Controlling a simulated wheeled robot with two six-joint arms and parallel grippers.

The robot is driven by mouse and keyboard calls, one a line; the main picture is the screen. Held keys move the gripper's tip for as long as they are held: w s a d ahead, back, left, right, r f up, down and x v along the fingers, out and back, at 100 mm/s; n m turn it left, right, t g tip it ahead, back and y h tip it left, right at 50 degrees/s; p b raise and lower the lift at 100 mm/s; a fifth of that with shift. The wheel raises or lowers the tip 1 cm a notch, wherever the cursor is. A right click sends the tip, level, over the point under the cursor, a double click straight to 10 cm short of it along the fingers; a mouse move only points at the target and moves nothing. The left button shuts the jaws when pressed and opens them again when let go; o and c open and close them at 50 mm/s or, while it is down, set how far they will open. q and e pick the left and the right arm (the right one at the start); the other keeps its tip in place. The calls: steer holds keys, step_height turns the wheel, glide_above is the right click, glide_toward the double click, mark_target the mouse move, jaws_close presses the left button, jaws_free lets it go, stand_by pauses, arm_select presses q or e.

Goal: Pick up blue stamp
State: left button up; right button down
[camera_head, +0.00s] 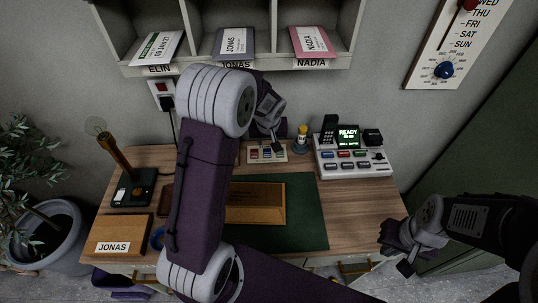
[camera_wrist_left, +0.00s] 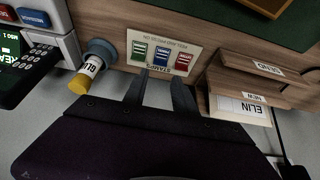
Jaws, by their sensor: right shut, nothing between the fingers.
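The blue stamp (camera_wrist_left: 163,58) sits in the middle of a pale stamp holder (camera_wrist_left: 191,43), between a green stamp (camera_wrist_left: 138,50) and a red stamp (camera_wrist_left: 185,61). The holder (camera_head: 283,156) also shows at the back of the desk in the head view. My left gripper (camera_wrist_left: 158,80) is open, its two fingers apart and pointing at the holder close to the blue stamp, with nothing seen between them. My left arm hides part of the desk in the head view. My right gripper (camera_head: 394,258) is shut and empty beyond the desk's right edge.
A glue bottle (camera_wrist_left: 91,66) stands beside the holder. A grey console (camera_head: 352,168) is at the right. Letter trays (camera_wrist_left: 250,85) stand on the holder's other side. A lamp (camera_head: 117,150) stands left.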

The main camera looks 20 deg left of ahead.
mark_target(267, 150)
arm_select(q)
steer(key=x, duration=0.2)
steer(key=shift+a+f, duration=0.15)
steer(key=shift+f, duration=0.25)
steer(key=x, duration=0.6)
steer(key=shift+w+r, duration=0.1)
steer(key=shift+w, duration=0.05)
steer(key=shift+r, duration=0.1)
steer(key=shift+c, duration=1)
jaws_close()
